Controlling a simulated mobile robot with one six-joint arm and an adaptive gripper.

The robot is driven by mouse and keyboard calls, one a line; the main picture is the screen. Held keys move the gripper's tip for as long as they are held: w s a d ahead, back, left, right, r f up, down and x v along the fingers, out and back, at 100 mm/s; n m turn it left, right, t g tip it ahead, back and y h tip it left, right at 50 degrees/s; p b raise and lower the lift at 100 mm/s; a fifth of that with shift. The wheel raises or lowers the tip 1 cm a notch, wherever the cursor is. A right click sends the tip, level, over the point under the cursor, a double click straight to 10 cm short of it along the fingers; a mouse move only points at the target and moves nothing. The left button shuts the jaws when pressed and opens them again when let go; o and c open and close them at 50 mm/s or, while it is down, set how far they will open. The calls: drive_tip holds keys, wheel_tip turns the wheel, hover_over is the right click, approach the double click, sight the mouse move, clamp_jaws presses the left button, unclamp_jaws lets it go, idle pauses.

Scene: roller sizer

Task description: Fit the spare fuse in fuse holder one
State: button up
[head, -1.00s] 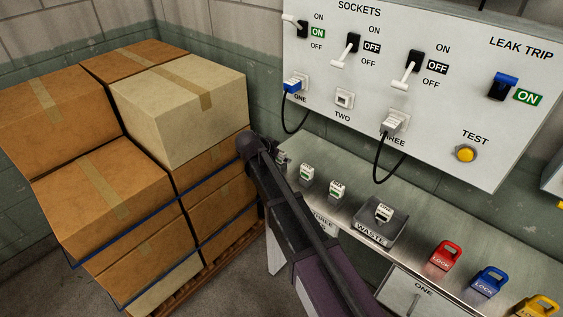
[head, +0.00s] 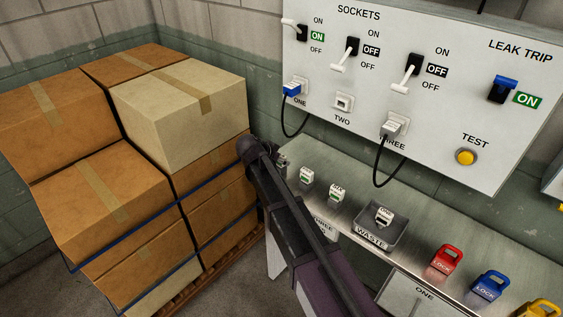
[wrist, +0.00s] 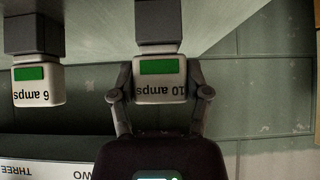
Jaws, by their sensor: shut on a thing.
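In the wrist view my gripper (wrist: 160,97) is shut on a white fuse marked 10 amps (wrist: 160,84), with a green patch and a dark grey block (wrist: 158,25) at its other end. A similar fuse marked 6 amps (wrist: 38,85) stands apart to the left. That view looks upside down. Two fuses with green patches, a left one (head: 306,175) and a right one (head: 336,192), stand on the metal bench (head: 420,235). I cannot tell whether the held fuse touches its support.
Another fuse (head: 384,216) lies in the WASTE tray (head: 368,240). Red (head: 445,260), blue (head: 490,286) and yellow (head: 538,309) locks stand to the right. The socket panel (head: 430,110) with switches and cables hangs above. Stacked boxes (head: 95,200) crowd the left.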

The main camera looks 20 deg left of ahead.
drive_tip(key=shift+r, duration=0.1)
idle(0.3)
wheel_tip(320, 180, up, 3)
drive_tip(key=p, duration=0.3)
drive_tip(key=shift+r, duration=0.1)
drive_tip(key=s+d+p, duration=0.1)
drive_tip(key=s, duration=0.6)
drive_tip(key=s+d+r+p, duration=0.1)
drive_tip(key=s+d, duration=0.1)
drive_tip(key=s, duration=0.6)
drive_tip(key=shift+s+d+r, duration=0.25)
drive_tip(key=shift+s+r, duration=0.05)
drive_tip(key=shift+w, duration=0.1)
idle(0.4)
